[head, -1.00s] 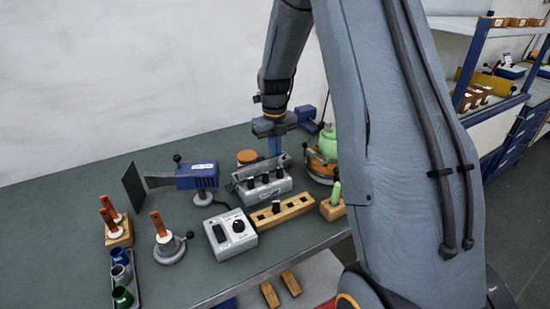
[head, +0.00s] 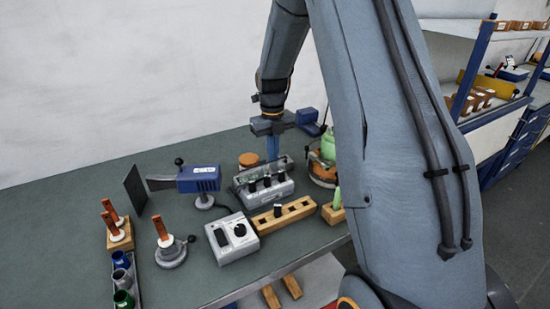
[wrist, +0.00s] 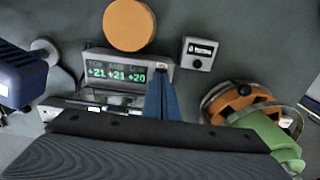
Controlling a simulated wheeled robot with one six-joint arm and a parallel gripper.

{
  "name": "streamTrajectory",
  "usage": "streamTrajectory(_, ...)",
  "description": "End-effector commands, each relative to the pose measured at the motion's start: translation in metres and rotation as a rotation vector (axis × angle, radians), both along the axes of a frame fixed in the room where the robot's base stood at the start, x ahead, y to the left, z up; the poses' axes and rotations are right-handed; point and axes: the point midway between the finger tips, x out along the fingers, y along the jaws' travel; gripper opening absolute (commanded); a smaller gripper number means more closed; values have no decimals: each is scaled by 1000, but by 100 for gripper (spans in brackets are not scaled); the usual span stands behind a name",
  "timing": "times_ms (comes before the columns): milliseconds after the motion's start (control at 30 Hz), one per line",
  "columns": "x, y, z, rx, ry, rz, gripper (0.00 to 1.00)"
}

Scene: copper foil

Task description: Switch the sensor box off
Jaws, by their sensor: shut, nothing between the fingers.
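A grey box with a lit green display (wrist: 117,72), which looks like the sensor box, stands on the bench in the wrist view. Its readings appear as +21 +21 +20. My gripper (head: 272,158) also shows in the head view, behind the block with a clear raised lid (head: 262,192). No switch on the box shows clearly.
A small white box (wrist: 198,53) with a black label stands right of the display. An orange round lid (wrist: 130,25) is behind it. An orange and green device (wrist: 240,103) is close on the right, a blue device (head: 198,180) on the left. A dial box (head: 231,237) stands in front.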

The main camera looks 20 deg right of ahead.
Motion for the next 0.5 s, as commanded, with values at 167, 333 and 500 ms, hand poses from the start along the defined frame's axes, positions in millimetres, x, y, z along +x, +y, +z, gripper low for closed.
streamTrajectory(167, 2, -1, 42, -1, -6, -2, 0)
streamTrajectory(333, 6, 0, 70, -2, -7, -1, 0)
streamTrajectory(500, 8, 0, 87, -2, -8, -1, 0)
